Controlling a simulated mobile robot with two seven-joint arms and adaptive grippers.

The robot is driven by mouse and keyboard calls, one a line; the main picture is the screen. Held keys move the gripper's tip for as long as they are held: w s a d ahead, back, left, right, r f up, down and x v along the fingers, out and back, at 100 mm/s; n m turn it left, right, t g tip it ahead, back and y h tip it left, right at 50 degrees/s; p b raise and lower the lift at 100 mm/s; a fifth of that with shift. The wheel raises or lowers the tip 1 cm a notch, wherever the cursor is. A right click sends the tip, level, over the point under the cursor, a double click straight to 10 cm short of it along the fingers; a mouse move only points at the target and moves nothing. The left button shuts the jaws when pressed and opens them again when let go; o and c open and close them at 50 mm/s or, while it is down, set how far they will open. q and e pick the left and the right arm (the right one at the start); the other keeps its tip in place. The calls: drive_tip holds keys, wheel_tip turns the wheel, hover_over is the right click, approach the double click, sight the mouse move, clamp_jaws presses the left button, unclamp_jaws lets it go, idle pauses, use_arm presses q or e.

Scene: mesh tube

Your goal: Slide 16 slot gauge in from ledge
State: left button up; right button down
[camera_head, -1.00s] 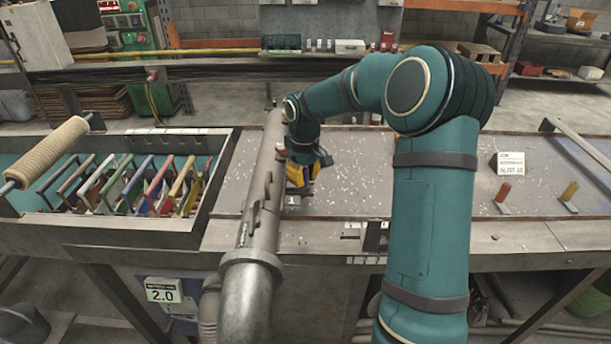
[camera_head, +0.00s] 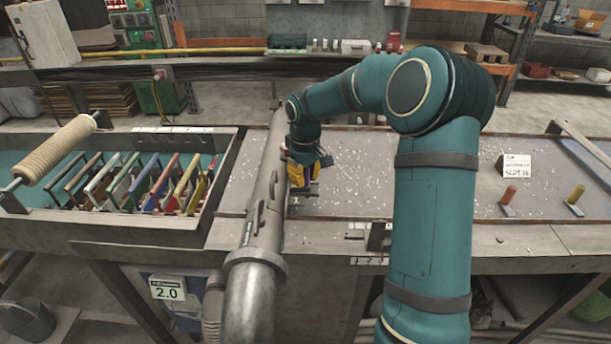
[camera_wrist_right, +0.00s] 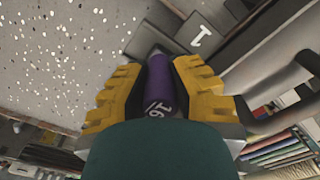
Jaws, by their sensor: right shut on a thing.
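My right gripper (camera_head: 306,176) has its yellow fingers just to the right of the grey slotted tube (camera_head: 262,215). In the right wrist view the gripper (camera_wrist_right: 158,92) is shut on a purple gauge (camera_wrist_right: 158,88) marked 16. Whether the gauge touches a slot edge cannot be told. A card reading SLOT 16 (camera_head: 516,166) stands on the right of the bench. My left gripper is not in view.
A tray (camera_head: 120,233) with several coloured frames and a tan roller (camera_head: 58,150) lies left of the tube. Small metal parts (camera_head: 370,235) lie at the front edge. The speckled bench top (camera_head: 350,160) is mostly clear.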

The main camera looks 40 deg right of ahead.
drive_tip(key=shift+a, duration=0.1)
drive_tip(key=c, duration=0.9)
unclamp_jaws()
drive_tip(key=shift+a, duration=0.1)
drive_tip(key=r, duration=1.2)
drive_tip(key=shift+s+d, duration=0.15)
drive_tip(key=shift+d, duration=0.2)
